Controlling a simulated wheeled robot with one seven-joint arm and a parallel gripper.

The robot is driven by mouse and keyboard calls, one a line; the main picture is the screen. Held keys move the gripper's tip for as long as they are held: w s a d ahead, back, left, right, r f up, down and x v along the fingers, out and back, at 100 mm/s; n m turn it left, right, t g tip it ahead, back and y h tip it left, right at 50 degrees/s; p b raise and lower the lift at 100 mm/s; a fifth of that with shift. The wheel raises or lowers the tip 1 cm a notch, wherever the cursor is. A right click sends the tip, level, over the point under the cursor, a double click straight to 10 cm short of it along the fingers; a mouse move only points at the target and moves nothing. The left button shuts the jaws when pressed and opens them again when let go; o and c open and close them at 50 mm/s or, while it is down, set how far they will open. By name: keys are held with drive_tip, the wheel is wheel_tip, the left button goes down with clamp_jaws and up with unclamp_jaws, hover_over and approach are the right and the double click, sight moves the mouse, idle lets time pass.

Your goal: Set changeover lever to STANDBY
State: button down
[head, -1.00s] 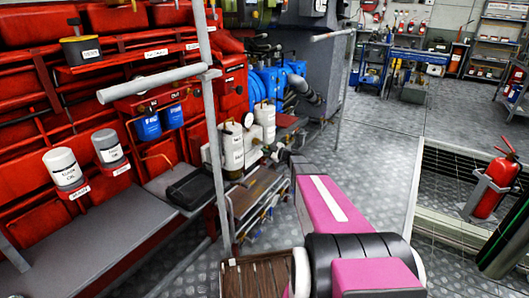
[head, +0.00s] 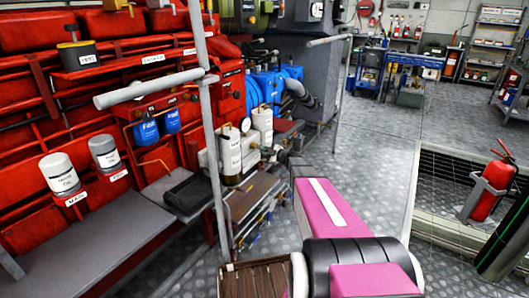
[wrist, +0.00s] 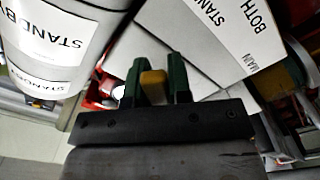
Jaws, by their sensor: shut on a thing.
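In the wrist view my gripper (wrist: 153,88) has its two dark green fingers closed on a small yellow-tan piece, which I take to be the changeover lever's handle (wrist: 153,80). The rest of the lever is hidden. I cannot tell which label the lever points to. A white canister (wrist: 50,45) marked STANDBY stands close at the left. In the head view two white canisters (head: 231,152) (head: 262,124) stand beyond my pink arm; my gripper is hidden there.
A grey rail post (head: 213,160) with a horizontal bar (head: 150,88) stands left of my arm. The red engine (head: 100,85) fills the left side. A fire extinguisher (head: 488,188) is at the right. Open chequered floor (head: 375,150) lies between.

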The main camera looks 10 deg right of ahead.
drive_tip(key=c, duration=1)
unclamp_jaws()
drive_tip(key=shift+c, duration=0.2)
drive_tip(key=shift+s, duration=0.1)
drive_tip(key=v, duration=1)
drive_tip(key=shift+s+d, duration=0.25)
drive_tip(key=shift+d, duration=0.05)
